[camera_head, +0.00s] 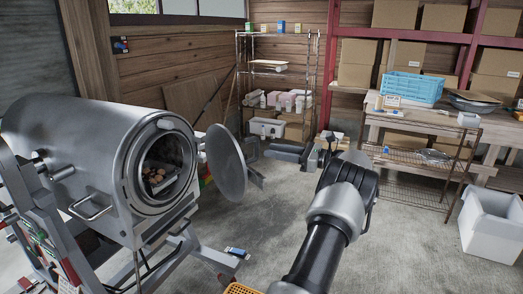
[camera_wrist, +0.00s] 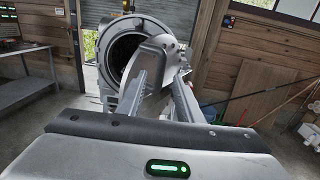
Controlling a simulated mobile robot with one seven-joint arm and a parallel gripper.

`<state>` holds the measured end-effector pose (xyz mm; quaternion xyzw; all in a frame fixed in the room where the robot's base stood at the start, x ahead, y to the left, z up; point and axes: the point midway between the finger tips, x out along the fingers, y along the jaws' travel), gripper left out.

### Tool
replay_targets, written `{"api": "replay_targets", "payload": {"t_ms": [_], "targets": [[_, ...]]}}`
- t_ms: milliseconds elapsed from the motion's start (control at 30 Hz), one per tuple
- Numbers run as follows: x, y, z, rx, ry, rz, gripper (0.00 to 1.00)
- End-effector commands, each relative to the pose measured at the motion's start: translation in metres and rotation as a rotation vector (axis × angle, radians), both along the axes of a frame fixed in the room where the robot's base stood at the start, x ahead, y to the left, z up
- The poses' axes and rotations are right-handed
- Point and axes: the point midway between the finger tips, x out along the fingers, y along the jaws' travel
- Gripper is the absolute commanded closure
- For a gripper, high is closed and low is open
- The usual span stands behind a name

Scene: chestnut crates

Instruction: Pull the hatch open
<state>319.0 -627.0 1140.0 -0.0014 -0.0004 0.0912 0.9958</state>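The hatch (camera_head: 226,162) is a round grey metal disc standing swung away from the drum's mouth, with the drum opening uncovered. Brownish round pieces show inside the drum (camera_head: 85,150). My gripper (camera_head: 284,153) is to the right of the hatch, level with its outer face and fittings. In the wrist view, the two fingers of my gripper (camera_wrist: 160,92) are spread apart, with the hatch (camera_wrist: 168,50) and a grey fitting beyond and between them. I cannot tell whether a finger touches the fitting. The dark drum opening (camera_wrist: 125,52) shows behind the hatch.
A wire shelf (camera_head: 280,75) stands at the back. A workbench (camera_head: 430,118) with a blue crate (camera_head: 411,88) is at the right, and a white bin (camera_head: 490,228) stands on the floor. The drum's metal stand reaches low on the left. The middle floor is mostly clear.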

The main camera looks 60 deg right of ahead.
Motion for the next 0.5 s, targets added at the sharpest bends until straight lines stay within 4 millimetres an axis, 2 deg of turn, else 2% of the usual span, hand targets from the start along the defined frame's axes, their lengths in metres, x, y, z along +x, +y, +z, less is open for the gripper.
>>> {"api": "replay_targets", "payload": {"t_ms": [33, 200, 333, 500], "targets": [[-0.014, -0.004, -0.001, -0.001, -0.001, -0.005, 0.67], [-0.054, -0.011, -0.001, -0.001, 0.0, -0.005, 0.67], [-0.078, -0.015, 0.0, -0.002, 0.0, -0.003, 0.67], [-0.097, -0.018, 0.0, -0.002, -0.001, -0.001, 0.67]]}}
